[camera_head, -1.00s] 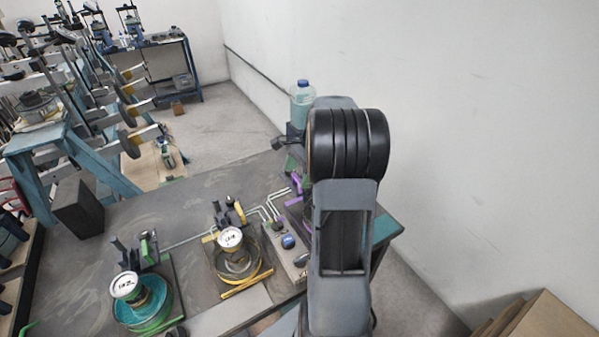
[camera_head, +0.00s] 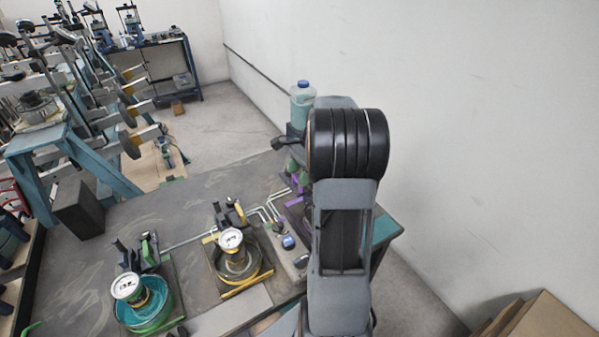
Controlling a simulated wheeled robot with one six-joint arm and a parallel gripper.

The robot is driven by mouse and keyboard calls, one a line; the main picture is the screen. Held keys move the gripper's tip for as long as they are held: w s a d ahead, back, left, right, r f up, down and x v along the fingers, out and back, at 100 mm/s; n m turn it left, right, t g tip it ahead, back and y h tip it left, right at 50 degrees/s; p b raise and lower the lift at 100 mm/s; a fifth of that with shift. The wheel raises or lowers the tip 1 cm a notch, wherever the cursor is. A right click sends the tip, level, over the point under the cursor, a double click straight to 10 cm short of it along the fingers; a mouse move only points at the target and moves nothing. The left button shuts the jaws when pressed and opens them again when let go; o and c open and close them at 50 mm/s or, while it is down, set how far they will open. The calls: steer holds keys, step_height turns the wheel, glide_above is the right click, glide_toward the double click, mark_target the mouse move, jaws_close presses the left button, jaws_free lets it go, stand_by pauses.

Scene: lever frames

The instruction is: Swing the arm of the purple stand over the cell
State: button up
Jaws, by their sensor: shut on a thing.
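The purple stand (camera_head: 294,203) is at the right end of the workbench, mostly hidden behind my own arm. Only small purple parts of it show along the arm's left edge. Its arm and its cell cannot be made out. My gripper is hidden behind my arm's thick black joint and grey link, so its jaws and what they touch do not show. A dark piece sticks out to the left of the black joint; I cannot tell what it belongs to.
A yellow stand (camera_head: 262,256) and a green stand (camera_head: 179,293), each with a white-dialled cell, stand to the left on the bench (camera_head: 180,212). Thin pipes and a small panel with a blue knob (camera_head: 288,242) lie between. A bluish bottle (camera_head: 302,105) is behind. A wall is right.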

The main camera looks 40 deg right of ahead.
step_height(320, 180, up, 2)
steer(key=shift+r+p, duration=0.1)
steer(key=shift+p, duration=0.25)
steer(key=shift+w, duration=0.1)
steer(key=o, duration=1.3)
steer(key=b+v, duration=0.1)
steer(key=v, duration=1.2)
steer(key=shift+r, duration=0.3)
steer(key=shift+d, duration=0.1)
